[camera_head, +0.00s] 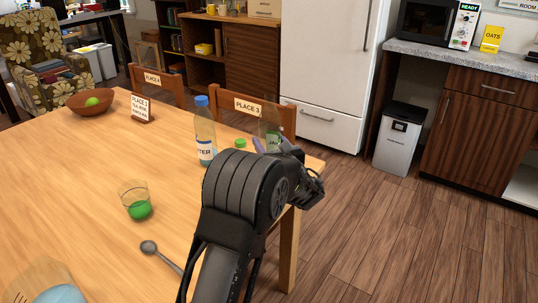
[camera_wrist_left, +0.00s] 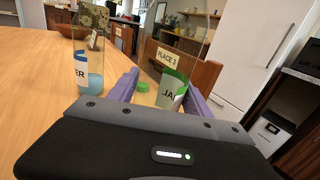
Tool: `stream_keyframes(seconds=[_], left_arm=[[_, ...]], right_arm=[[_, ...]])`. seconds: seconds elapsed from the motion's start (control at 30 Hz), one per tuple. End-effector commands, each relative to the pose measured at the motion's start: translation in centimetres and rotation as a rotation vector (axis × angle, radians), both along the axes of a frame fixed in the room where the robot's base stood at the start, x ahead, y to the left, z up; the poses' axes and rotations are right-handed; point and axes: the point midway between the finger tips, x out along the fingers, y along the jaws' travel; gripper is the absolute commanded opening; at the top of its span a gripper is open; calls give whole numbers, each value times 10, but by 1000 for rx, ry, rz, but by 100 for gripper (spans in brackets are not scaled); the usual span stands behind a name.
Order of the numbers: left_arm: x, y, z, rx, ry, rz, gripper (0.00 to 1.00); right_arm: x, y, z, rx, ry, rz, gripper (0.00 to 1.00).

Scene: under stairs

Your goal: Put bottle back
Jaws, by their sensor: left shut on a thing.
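My left gripper (camera_head: 271,147) reaches over the right end of the table and is shut on a clear bottle with a green label (camera_head: 273,136). In the left wrist view this bottle (camera_wrist_left: 174,88) stands between the purple fingers. My own gripper hides much of it in the head view, and I cannot tell whether its base touches the table. A water bottle with a blue cap (camera_head: 205,130) stands upright on the table, left of the gripper. It also shows in the left wrist view (camera_wrist_left: 80,68). My right gripper is not in view.
The wooden table (camera_head: 75,185) holds a glass with green contents (camera_head: 137,201), a spoon (camera_head: 160,255), a brown bowl (camera_head: 91,101), a place sign (camera_head: 141,107) and a small green object (camera_head: 240,143). A chair marked PLACE 3 (camera_head: 248,107) stands behind the gripper.

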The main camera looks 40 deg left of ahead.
Motion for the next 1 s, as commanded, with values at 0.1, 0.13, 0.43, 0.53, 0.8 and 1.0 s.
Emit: stream_keyframes(seconds=[0.1, 0.13, 0.43, 0.53, 0.8, 1.0], left_arm=[[0, 0, 1, -1, -1, 0, 0], [0, 0, 1, -1, -1, 0, 0], [0, 0, -29, -1, 3, 0, 0], [0, 0, -37, 1, 1, 0, 0], [0, 0, -37, -1, -1, 0, 0], [0, 0, -39, -1, -1, 0, 66]], right_arm=[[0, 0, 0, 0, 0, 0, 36], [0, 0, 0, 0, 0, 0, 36], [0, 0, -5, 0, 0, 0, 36], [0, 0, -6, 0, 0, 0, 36], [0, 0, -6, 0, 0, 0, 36], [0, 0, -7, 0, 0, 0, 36]])
